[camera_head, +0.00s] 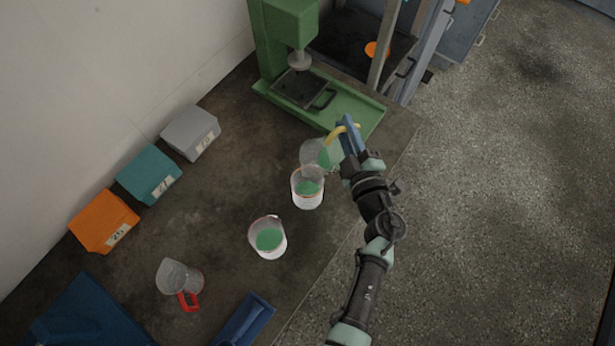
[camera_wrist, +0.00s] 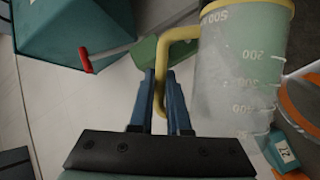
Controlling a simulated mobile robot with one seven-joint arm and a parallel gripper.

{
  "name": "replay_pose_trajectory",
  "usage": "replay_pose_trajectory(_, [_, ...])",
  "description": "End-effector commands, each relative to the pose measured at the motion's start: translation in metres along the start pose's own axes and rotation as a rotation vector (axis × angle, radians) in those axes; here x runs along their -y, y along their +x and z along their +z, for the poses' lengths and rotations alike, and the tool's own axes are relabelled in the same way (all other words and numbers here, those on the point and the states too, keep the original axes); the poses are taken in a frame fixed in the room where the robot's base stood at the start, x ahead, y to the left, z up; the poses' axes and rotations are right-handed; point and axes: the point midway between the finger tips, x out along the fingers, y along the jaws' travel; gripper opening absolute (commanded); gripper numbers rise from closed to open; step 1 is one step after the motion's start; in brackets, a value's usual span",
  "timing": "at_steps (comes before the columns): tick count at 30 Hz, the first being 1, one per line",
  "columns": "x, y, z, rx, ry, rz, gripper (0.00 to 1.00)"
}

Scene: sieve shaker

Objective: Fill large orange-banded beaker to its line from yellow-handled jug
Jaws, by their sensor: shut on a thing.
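The yellow-handled jug (camera_head: 316,152) is a clear vessel with green liquid, tilted over a beaker in the head view. My gripper (camera_head: 348,132) is shut on its yellow handle (camera_wrist: 163,62), which sits between the blue fingers in the wrist view. The jug's graduated wall (camera_wrist: 238,75) shows there too. The beaker below (camera_head: 306,198) stands on the bench with green liquid inside and a reddish-orange rim. An orange band (camera_wrist: 297,112) shows at the right edge of the wrist view. The fill line and any stream are too small to tell.
A second beaker (camera_head: 268,248) with green liquid stands nearer. A red-handled jug (camera_head: 176,276) stands at the lower left. Orange (camera_head: 102,220), teal (camera_head: 148,172) and grey (camera_head: 190,131) bins line the wall. A green machine (camera_head: 345,108) is behind; a blue tray (camera_head: 245,318) lies in front.

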Motion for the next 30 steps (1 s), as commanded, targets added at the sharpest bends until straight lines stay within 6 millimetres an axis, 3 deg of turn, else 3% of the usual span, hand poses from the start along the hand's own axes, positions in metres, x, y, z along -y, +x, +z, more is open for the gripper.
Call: replay_pose_trajectory(30, [0.0019, -0.0016, -0.0038, -0.011, -0.047, 0.021, 0.0])
